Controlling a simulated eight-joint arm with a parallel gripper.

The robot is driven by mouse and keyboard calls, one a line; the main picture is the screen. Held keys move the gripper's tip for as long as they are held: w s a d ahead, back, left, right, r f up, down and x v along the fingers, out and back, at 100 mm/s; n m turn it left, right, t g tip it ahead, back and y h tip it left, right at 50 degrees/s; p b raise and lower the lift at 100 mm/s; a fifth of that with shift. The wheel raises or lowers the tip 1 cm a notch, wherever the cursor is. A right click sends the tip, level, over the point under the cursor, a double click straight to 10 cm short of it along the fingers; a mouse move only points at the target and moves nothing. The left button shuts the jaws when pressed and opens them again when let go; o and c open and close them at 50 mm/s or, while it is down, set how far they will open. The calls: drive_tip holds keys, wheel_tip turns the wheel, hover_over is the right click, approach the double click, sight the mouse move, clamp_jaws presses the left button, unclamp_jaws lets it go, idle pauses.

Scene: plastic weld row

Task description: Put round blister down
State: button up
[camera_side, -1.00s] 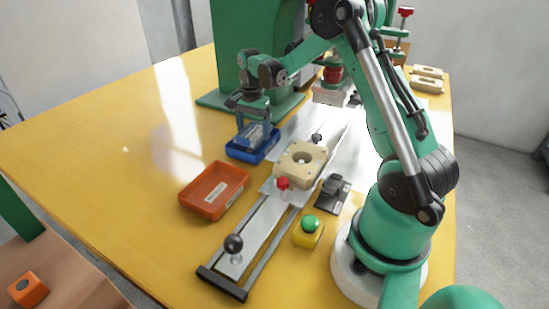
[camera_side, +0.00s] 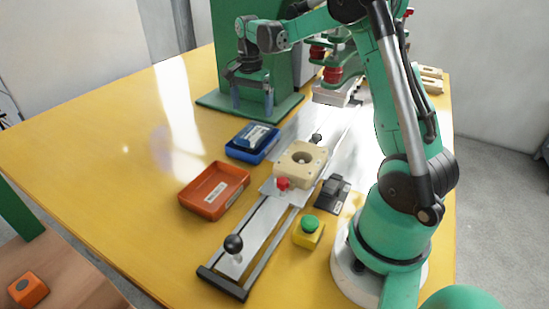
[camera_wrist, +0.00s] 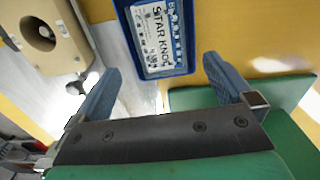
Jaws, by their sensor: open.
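The blister pack (camera_side: 253,136) lies in the blue tray (camera_side: 236,153), seen in the side view as a blue-and-white piece resting inside the rim. In the wrist view its printed card (camera_wrist: 160,38), reading "STAR KNOB", lies in the blue tray (camera_wrist: 122,12); no round shape can be made out. My gripper (camera_side: 252,108) is open and empty, above and behind the tray, apart from the pack. In the wrist view the two blue fingers of my gripper (camera_wrist: 162,68) are spread wide with nothing between them.
An orange-red tray (camera_side: 214,190) sits in front of the blue tray. The green press (camera_side: 262,60) stands behind. The left tabletop is clear.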

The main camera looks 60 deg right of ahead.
wheel_tip(320, 180, up, 5)
drive_tip(key=s+a+r+n+t, duration=0.3)
drive_tip(key=a+n, duration=0.4)
drive_tip(key=a, duration=0.3)
drive_tip(key=s+a+f+n+t, duration=0.4)
drive_tip(key=s+a+n, duration=0.2)
drive_tip(key=a+n, duration=0.3)
drive_tip(key=shift+n, duration=0.8)
